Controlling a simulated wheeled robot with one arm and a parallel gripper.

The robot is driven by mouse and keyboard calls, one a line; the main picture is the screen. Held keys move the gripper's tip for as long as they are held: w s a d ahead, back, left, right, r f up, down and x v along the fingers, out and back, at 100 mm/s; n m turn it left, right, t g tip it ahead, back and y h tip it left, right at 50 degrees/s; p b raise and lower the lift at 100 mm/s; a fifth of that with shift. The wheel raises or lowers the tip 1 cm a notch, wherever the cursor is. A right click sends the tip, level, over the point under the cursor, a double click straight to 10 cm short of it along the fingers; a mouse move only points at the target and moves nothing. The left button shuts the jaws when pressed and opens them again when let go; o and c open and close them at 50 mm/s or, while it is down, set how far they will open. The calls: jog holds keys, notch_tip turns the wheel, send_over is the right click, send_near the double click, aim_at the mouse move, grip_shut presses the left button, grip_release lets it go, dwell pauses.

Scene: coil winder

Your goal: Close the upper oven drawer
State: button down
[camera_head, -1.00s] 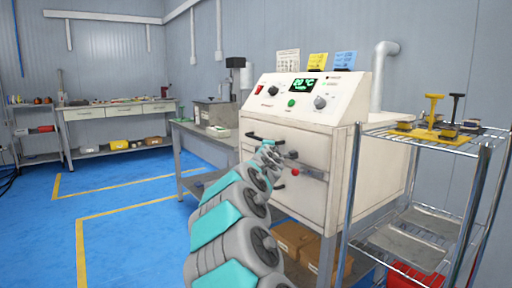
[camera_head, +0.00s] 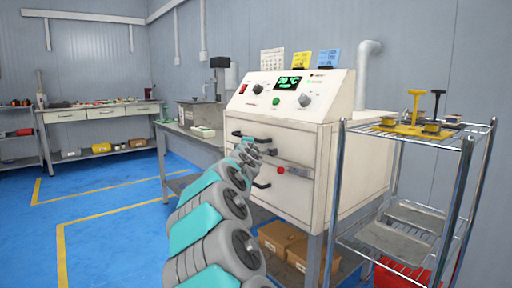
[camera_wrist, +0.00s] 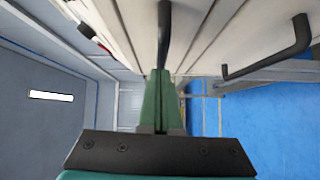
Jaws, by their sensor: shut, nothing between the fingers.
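The white oven (camera_head: 345,150) has an upper drawer (camera_head: 298,147) with a dark bar handle (camera_head: 250,137) and a lower front with another dark handle (camera_head: 262,184). The upper front looks nearly flush; I cannot tell how far it stands out. My gripper (camera_head: 268,152) is in front of the upper drawer, partly hidden by my arm. In the wrist view its green fingers (camera_wrist: 158,88) are shut and empty, pointing at the oven front. A dark handle (camera_wrist: 165,35) lies just beyond the fingertips; contact is unclear. The other handle (camera_wrist: 270,62) is to the right.
A wire shelf (camera_head: 415,135) with yellow and black tools stands close to the oven's right. A grey bench (camera_head: 190,135) stands to its left. Cardboard boxes (camera_head: 282,240) sit below the oven. Blue floor (camera_head: 110,215) is clear at left.

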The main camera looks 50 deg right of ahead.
jog(key=w+a+v, duration=0.1)
jog(key=v, duration=0.9)
jog(key=shift+a+r, duration=0.1)
